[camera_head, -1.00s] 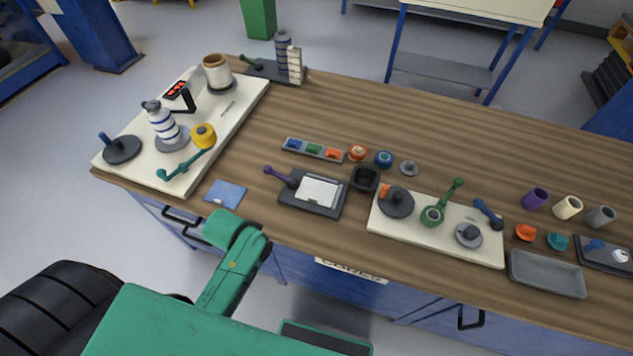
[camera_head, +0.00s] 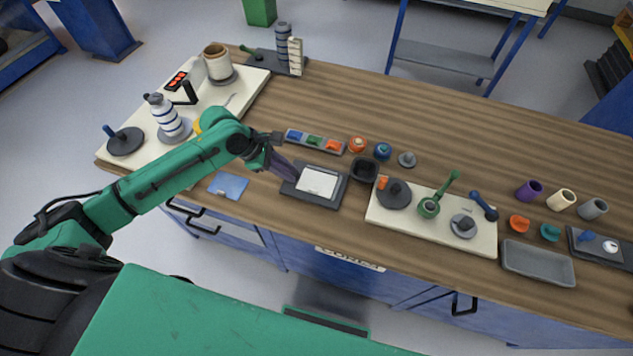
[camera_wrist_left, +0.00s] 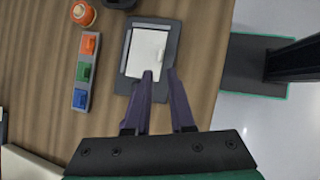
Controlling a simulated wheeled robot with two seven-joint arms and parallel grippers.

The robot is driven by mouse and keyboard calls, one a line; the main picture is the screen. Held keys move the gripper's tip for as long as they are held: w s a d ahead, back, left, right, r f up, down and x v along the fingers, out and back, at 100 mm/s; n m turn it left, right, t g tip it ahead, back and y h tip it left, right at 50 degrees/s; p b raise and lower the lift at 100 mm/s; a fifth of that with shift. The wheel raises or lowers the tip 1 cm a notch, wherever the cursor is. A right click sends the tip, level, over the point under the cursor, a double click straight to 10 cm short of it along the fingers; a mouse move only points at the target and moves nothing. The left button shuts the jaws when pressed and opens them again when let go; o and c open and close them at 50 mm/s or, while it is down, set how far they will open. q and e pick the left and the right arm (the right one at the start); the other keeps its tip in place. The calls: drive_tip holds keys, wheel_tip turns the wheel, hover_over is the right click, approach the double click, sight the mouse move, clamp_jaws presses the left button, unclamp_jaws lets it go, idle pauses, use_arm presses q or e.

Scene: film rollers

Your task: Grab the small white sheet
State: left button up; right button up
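The small white sheet (camera_head: 318,181) lies flat on a dark grey board (camera_head: 331,200) near the table's front edge. In the left wrist view the white sheet (camera_wrist_left: 147,48) lies on the dark board (camera_wrist_left: 171,33), ahead of the fingers. My left gripper (camera_head: 293,175) is at the board's left side. My right gripper is not in view.
A strip of coloured blocks (camera_head: 314,142) and a black square cup (camera_head: 363,171) stand close to the board. A cream board (camera_head: 473,244) with tools lies to the right. A blue card (camera_head: 229,186) lies to the left. The back middle of the table is clear.

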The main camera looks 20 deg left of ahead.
sight(314, 190)
use_arm(q)
drive_tip(key=p+x, duration=0.1)
drive_tip(key=x, duration=1)
drive_tip(key=shift+f, duration=0.35)
clamp_jaws()
